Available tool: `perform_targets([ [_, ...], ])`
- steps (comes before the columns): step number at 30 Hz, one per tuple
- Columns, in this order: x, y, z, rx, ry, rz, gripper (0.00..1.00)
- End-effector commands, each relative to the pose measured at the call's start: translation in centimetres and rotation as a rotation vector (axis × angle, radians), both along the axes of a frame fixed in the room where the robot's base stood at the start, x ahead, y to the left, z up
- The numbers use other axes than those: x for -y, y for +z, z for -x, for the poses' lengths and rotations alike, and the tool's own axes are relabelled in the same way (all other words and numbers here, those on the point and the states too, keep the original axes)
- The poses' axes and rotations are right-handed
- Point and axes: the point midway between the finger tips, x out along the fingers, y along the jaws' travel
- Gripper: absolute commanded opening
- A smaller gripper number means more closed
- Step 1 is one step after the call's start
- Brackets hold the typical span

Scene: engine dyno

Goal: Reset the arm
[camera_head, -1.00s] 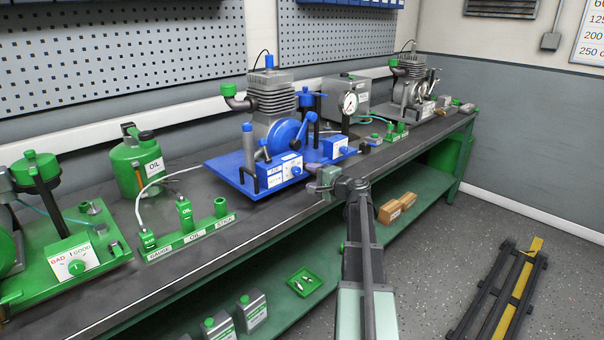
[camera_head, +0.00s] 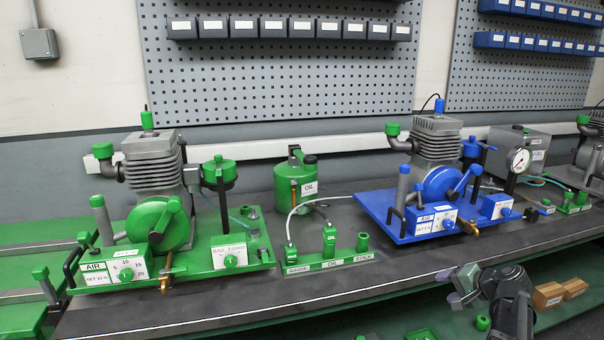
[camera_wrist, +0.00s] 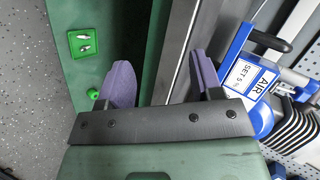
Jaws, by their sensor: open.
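My gripper (camera_head: 462,285) is at the lower right of the head view, in front of the bench's front edge and below the blue engine stand. In the wrist view its two purple fingers (camera_wrist: 162,76) stand apart with nothing between them. It is open and empty. The arm behind it shows only in part at the bottom right.
The bench (camera_head: 400,272) carries a blue engine stand (camera_head: 395,225), a green engine stand (camera_head: 195,270), a green oil can (camera_head: 295,183) and a green labelled rack (camera_head: 325,265). A lower shelf holds wooden blocks (camera_head: 548,296) and a green tray (camera_wrist: 84,43).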

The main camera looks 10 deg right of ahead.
Motion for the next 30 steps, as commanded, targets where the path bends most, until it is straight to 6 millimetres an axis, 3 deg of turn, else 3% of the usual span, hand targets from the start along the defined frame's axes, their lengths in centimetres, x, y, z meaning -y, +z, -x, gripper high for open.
perform_targets([
  [1, -5.2, -1.8, 1.3, -0.121, 0.121, 0.083, 0.60],
  [3, -11.0, -4.1, 3.2, -0.293, 0.289, 0.215, 0.60],
  [6, -17.8, -6.0, 6.2, -0.491, 0.497, 0.405, 0.60],
  [12, -26.5, -6.6, 9.5, -0.636, 0.750, 0.669, 0.60],
  [17, -33.8, -6.6, 9.5, -0.585, 0.916, 0.750, 0.60],
  [19, -33.7, -2.4, 9.4, -0.585, 0.913, 0.748, 0.60],
  [27, -33.5, 7.6, 9.4, -0.585, 0.909, 0.746, 0.60],
  [30, -33.5, 10.5, 9.4, -0.585, 0.908, 0.746, 0.60],
])
